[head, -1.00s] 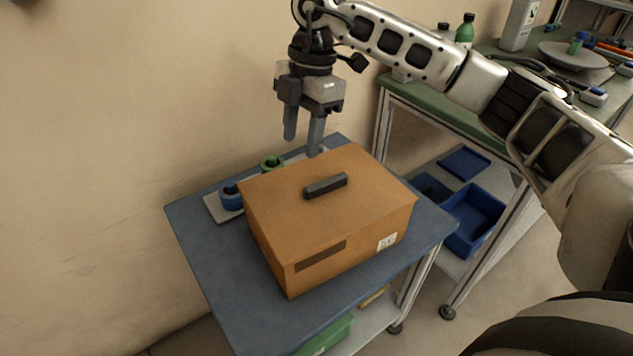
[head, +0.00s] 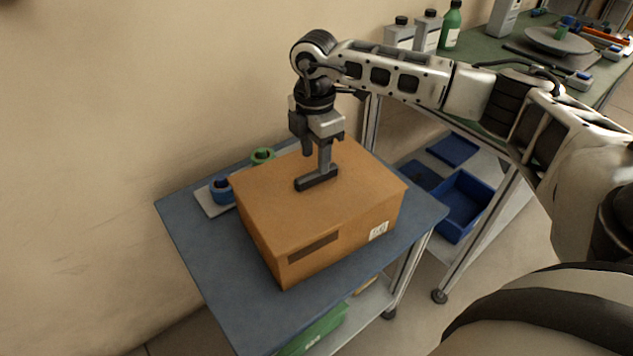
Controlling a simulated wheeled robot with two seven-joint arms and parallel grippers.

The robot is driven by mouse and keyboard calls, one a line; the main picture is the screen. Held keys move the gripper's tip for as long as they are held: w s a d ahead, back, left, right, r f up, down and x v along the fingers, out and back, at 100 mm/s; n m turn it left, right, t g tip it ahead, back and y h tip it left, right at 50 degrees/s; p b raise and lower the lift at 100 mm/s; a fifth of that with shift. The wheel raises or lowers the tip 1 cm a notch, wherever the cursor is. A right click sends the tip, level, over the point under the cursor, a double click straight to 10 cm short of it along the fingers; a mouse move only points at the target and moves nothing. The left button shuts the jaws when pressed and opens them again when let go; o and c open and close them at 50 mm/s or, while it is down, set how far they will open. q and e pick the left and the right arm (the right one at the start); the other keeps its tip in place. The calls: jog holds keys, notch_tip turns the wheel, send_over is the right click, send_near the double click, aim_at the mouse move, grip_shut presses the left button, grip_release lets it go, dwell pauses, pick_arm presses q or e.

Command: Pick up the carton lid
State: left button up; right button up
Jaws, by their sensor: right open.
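The carton is a brown box on a blue-topped cart, and its lid (head: 270,203) is the flat brown top. A dark bar handle (head: 316,180) sits in the middle of the lid. My right gripper (head: 315,165) points down over the lid, with its fingers at the handle. It is open. One finger hides part of the handle, and I cannot tell whether the fingers touch it. The lid lies flat on the carton. My left gripper is not in view.
Blue (head: 221,188) and green (head: 262,156) tape reels stand on a pale tray behind the carton's left side. The cart top (head: 205,260) is bare at front left. A green-topped bench (head: 480,75) with bottles is at the back right, with blue bins (head: 462,205) below.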

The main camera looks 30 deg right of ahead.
aim_at(316, 171)
notch_tip(316, 171, down, 4)
jog(key=shift+s+d, duration=0.1)
grip_shut()
jog(key=shift+r, duration=0.15)
